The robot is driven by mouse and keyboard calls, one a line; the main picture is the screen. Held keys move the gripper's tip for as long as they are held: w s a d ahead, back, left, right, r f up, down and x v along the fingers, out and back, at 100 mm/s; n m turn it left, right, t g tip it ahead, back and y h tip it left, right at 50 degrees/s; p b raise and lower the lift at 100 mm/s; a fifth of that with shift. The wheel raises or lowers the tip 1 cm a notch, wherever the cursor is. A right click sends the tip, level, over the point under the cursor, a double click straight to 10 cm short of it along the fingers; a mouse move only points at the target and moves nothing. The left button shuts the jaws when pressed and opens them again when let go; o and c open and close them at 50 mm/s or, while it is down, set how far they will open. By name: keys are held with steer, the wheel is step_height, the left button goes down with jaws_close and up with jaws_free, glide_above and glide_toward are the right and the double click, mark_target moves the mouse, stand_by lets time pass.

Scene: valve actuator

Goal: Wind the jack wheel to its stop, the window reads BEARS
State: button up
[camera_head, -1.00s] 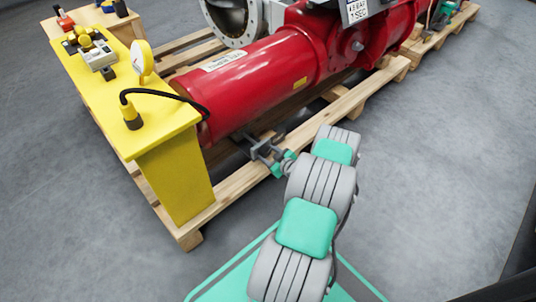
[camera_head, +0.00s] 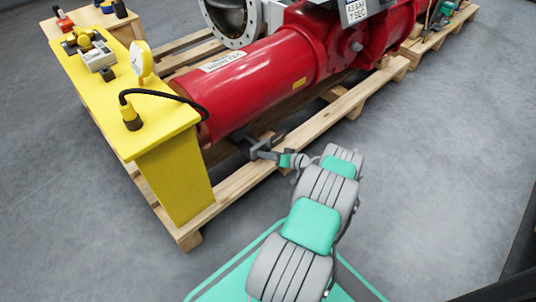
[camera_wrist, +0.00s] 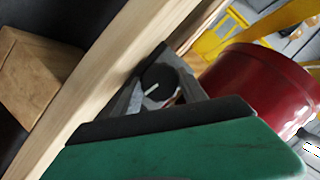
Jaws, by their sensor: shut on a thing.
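In the wrist view a dark round knob (camera_wrist: 159,80) with a white line on its face sits between the grey fingers of my gripper (camera_wrist: 158,92); it looks like the jack wheel. My gripper is shut on it. In the head view my gripper (camera_head: 262,152) reaches in low beside the near pallet beam, under the red cylinder (camera_head: 255,84). The wheel is too small and covered to make out there. I cannot see a window or the word BEARS in either view.
A wooden pallet beam (camera_head: 315,124) runs close alongside my gripper. A yellow stand (camera_head: 172,180) with a gauge (camera_head: 141,59) and a black cable stands to the left. The grey floor (camera_head: 430,170) on the right is clear.

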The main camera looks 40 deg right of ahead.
steer(key=shift+f+m+y, duration=0.1)
steer(key=shift+m+y, duration=0.3)
steer(key=shift+m, duration=0.4)
steer(key=o, duration=1.4)
steer(key=shift+c, duration=0.2)
